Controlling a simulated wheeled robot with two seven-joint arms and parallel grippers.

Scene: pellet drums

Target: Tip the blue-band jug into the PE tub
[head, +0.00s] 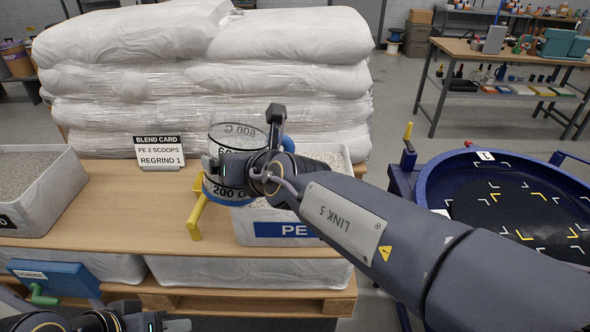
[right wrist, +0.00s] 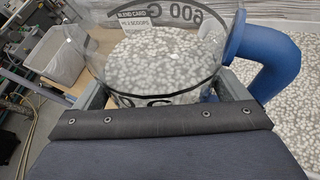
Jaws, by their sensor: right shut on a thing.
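The blue-band jug (head: 212,192) is clear, with 600 G and 200 G marks and a blue band low down. It looks about upright at the left side of the PE tub (head: 250,217), a white tub with a blue label. My right gripper (head: 222,168) is shut on the jug. In the right wrist view the jug (right wrist: 95,45) has a blue handle, and pale pellets show inside or through its clear wall. The gripper and arm hide much of the jug and tub. My left gripper (head: 165,324) is at the bottom edge, partly cut off, its jaws unclear.
A yellow piece (head: 195,216) shows beside the jug's lower part. Another pellet tub (head: 50,205) stands at the left, and the blend card (head: 160,151) behind. Wrapped sacks (head: 200,80) block the back.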

